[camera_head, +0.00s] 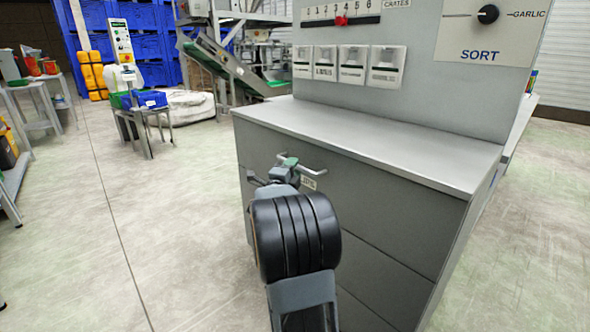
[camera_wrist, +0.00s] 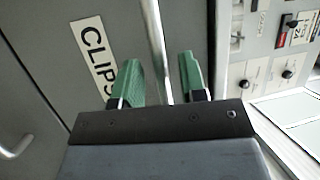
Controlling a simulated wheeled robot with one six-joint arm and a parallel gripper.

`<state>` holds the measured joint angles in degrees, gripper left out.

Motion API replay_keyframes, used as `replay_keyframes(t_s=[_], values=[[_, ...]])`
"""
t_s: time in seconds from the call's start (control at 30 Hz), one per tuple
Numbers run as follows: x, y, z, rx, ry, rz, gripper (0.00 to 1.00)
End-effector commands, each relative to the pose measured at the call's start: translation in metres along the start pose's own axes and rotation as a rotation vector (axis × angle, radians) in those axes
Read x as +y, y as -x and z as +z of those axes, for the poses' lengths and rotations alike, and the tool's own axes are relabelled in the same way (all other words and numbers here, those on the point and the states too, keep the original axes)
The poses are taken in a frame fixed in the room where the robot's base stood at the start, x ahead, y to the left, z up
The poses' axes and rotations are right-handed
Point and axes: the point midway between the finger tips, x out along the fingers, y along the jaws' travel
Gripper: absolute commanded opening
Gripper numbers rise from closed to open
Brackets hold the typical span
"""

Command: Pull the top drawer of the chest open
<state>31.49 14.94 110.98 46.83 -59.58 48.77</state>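The grey chest (camera_head: 400,200) stands right of centre in the head view, and its top drawer (camera_head: 345,178) looks shut, flush with the front. My gripper (camera_head: 287,166) is at the left part of this handle. In the wrist view my gripper (camera_wrist: 160,80) is open, with one green fingertip on each side of the bar and gaps visible between them. My wrist hides part of the drawer front in the head view.
A lower drawer handle (camera_wrist: 14,146) shows in the wrist view. A grey panel (camera_head: 420,60) with switches and a dial rises from the back of the chest top (camera_head: 370,140). The floor (camera_head: 170,240) left of the chest is clear.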

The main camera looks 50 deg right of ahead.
Motion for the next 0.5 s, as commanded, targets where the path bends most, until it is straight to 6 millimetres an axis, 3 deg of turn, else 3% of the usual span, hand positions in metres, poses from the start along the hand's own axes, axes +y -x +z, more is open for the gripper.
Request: replay_keyframes(t_s=[0.2, 0.5], values=[[0.001, -0.017, 0.0, 0.0, 0.001, 0.001, 0.39], [0.0, -0.02, 0.0, -0.001, 0.001, 0.001, 0.39]])
